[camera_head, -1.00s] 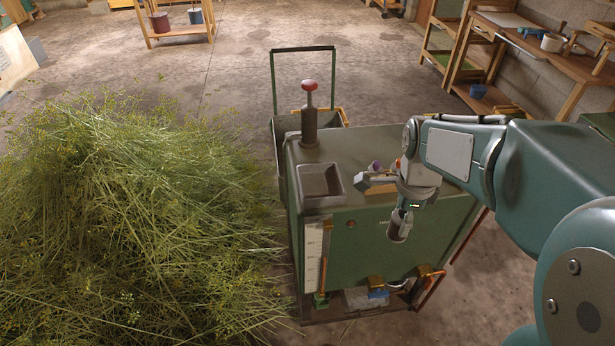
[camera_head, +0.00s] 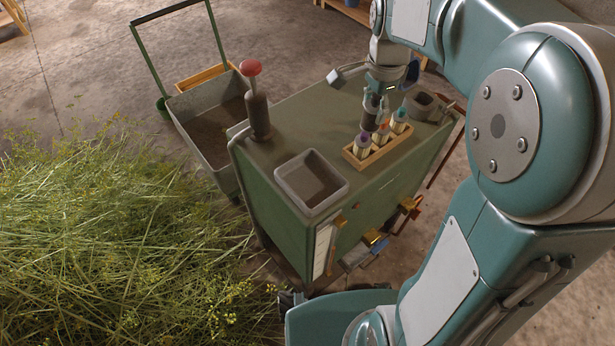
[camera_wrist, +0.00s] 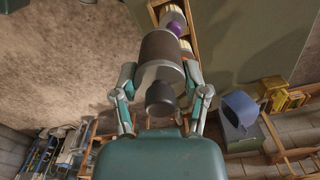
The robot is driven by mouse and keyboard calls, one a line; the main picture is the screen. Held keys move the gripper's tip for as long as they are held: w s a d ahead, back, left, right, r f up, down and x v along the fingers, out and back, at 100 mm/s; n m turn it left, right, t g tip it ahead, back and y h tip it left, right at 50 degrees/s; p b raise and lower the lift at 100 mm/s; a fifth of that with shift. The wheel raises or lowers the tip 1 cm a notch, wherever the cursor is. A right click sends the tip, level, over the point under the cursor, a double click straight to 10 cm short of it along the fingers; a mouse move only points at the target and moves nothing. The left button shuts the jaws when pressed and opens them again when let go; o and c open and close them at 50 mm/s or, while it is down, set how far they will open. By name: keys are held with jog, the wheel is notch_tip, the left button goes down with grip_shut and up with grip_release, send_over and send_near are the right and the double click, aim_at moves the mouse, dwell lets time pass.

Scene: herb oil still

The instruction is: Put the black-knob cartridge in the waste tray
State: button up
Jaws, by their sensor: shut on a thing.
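My gripper (camera_head: 384,80) is above the green still's top. It is shut on the black-knob cartridge (camera_head: 368,114), a dark cylinder held roughly upright above the wooden rack. In the wrist view the two fingers of my gripper (camera_wrist: 161,84) lie on either side of the cartridge's black knob (camera_wrist: 161,95), with its brown body (camera_wrist: 160,46) beyond. Its lower end overlaps the rack in the head view, so I cannot tell whether it touches. A square grey open tray (camera_head: 291,180), likely the waste tray, sits empty on the still's near left corner.
The wooden rack (camera_head: 354,157) holds cartridges with purple (camera_head: 363,137), orange (camera_head: 383,130) and teal (camera_head: 401,113) knobs. A grey socket (camera_head: 424,97) stands at the right. A red-knobbed post (camera_head: 258,112) rises behind the tray. A grey cart (camera_head: 197,106) and cut herbs lie left.

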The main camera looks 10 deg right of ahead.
jog(key=shift+w+a+f, duration=0.1)
jog(key=shift+a, duration=0.3)
jog(key=s+a+f, duration=0.1)
jog(key=a+f, duration=0.2)
jog(key=a, duration=0.1)
jog(key=s+a+f, duration=0.2)
jog(key=a+f, duration=0.1)
jog(key=a, duration=0.1)
jog(key=s+a+f, duration=0.2)
jog(key=a+f, duration=0.1)
jog(key=shift+s+a, duration=0.15)
jog(key=shift+a, duration=0.25)
jog(key=shift+a+f, duration=0.15)
jog(key=shift+f, duration=1.65)
jog(key=shift+f, duration=0.1)
jog(key=o, duration=1.2)
jog(key=shift+c, duration=0.2)
